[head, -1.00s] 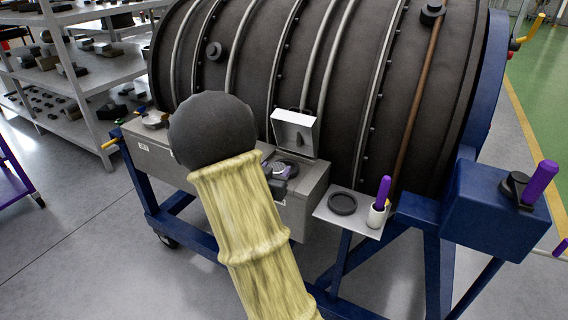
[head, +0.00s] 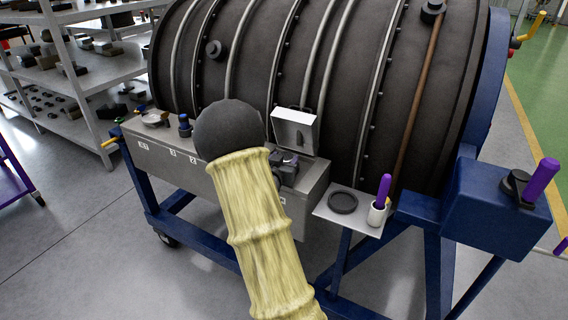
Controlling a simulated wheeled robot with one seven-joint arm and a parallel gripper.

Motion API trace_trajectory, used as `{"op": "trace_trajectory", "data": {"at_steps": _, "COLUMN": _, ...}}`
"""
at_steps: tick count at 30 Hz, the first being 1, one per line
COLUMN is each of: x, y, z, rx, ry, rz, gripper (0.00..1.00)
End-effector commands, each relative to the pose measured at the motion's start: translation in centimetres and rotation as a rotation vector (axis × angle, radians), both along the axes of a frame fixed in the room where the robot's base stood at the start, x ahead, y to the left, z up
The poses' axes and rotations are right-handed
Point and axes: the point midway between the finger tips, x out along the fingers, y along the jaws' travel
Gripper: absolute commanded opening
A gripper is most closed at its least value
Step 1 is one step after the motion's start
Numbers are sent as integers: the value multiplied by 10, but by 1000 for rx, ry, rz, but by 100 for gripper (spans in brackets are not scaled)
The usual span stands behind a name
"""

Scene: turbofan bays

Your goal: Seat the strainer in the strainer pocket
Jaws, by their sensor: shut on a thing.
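My gripper (head: 287,170) is at the right part of the grey bench box (head: 308,190), just below an open hinged lid (head: 296,130). It is small in the head view and partly hidden by my arm's dark round joint and yellow sleeve. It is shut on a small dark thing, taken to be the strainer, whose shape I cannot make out. The pocket's dark round opening, seen earlier under the lid, is now mostly covered by the gripper. I cannot tell whether the held thing touches it.
A small shelf (head: 323,211) at the right holds a black ring (head: 343,202) and a white cup (head: 377,215) with a purple-handled tool (head: 384,188). A blue knob (head: 185,126) stands on the box at left. The large dark engine casing (head: 330,70) rises close behind.

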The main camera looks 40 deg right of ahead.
Motion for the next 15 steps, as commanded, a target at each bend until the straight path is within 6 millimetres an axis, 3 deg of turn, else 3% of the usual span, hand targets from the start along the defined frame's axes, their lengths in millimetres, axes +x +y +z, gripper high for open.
{"op": "trace_trajectory", "data": {"at_steps": 2, "x": 0, "y": 0, "z": -9, "rx": 1, "ry": 1, "rz": 0, "gripper": 25}}
{"op": "trace_trajectory", "data": {"at_steps": 14, "x": 0, "y": 0, "z": -13, "rx": 0, "ry": -2, "rz": 1, "gripper": 25}}
{"op": "trace_trajectory", "data": {"at_steps": 15, "x": 0, "y": 0, "z": -12, "rx": 1, "ry": -1, "rz": 1, "gripper": 59}}
